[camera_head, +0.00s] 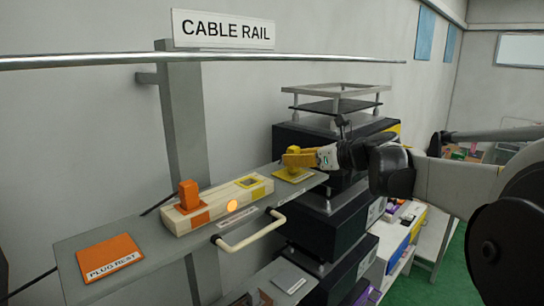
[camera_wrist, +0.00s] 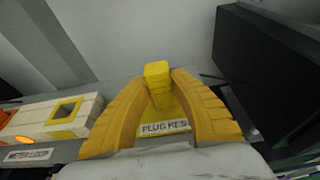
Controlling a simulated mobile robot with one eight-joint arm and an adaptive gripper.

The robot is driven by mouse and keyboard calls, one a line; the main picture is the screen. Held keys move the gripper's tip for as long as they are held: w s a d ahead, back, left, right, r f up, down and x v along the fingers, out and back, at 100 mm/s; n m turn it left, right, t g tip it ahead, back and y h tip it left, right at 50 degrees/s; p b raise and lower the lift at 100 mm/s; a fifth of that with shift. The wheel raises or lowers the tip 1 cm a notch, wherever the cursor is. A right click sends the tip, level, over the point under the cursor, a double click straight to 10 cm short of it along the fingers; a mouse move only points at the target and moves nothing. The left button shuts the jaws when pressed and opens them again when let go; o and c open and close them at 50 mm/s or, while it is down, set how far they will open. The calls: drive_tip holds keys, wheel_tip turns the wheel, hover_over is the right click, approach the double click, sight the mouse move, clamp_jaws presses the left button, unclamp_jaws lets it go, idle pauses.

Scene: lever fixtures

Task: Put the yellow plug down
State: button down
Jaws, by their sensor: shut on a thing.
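The yellow plug (camera_wrist: 158,72) stands between the fingertips of my gripper (camera_wrist: 164,80), which is shut on it. In the head view, my gripper (camera_head: 290,158) comes in from the right over the shelf's right end and hides much of the plug. Directly below is a yellow plug rest pad (camera_head: 293,175), with its label partly readable in the wrist view (camera_wrist: 165,127). The plug looks upright and is at or just over this pad; I cannot tell whether it touches. The yellow-framed socket (camera_head: 250,183) on the cream block is empty.
The cream block (camera_head: 222,203) holds an orange plug (camera_head: 188,193) at its left, with a glowing orange light on its front. An orange plug rest pad (camera_head: 109,257) lies bare at the left. A handle (camera_head: 252,235) juts from the shelf front. Black boxes (camera_head: 325,215) stand close right.

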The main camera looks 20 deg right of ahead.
drive_tip(key=shift+f, duration=0.2)
drive_tip(key=c, duration=1.3)
unclamp_jaws()
drive_tip(key=shift+r, duration=0.1)
drive_tip(key=shift+o, duration=0.2)
drive_tip(key=shift+r, duration=0.15)
drive_tip(key=b+v, duration=0.2)
drive_tip(key=v, duration=1)
